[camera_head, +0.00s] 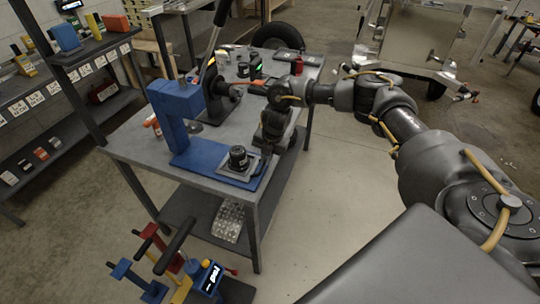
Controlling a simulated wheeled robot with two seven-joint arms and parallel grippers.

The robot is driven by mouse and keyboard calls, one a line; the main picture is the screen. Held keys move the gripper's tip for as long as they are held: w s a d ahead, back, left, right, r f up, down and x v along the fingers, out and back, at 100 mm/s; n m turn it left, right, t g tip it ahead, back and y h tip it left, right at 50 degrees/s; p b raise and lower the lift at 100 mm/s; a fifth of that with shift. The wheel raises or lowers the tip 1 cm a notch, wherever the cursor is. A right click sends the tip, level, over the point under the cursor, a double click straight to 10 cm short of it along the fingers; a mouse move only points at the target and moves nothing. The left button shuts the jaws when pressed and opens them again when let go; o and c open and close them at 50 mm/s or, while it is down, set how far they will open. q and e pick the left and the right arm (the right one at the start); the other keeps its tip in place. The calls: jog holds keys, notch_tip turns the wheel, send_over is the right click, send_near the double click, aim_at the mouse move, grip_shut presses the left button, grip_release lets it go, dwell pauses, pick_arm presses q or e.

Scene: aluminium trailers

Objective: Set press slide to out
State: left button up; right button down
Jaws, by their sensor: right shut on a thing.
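My right arm reaches in from the right and bends down at the press. My right gripper (262,158) is at the slide's right edge, shut on it; its fingertips are small and partly hidden. My left gripper is not in view.
The workbench (128,147) holds several small items (243,69) behind the press. A stocked shelf (96,60) stands at left. Coloured tools (190,273) are low in front. A metal trailer (420,40) is at back right. Floor (340,190) right of the bench is clear.

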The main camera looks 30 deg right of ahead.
jog(key=shift+s+d+f, duration=0.1)
jog(key=shift+s+d, duration=0.05)
jog(key=c, duration=1.5)
grip_release()
jog(key=shift+s, duration=0.15)
jog(key=shift+r, duration=0.45)
notch_tip(320, 180, up, 10)
jog(key=s+d+b, duration=0.1)
jog(key=b, duration=0.1)
jog(key=shift+s, duration=0.25)
jog(key=shift+d, duration=0.1)
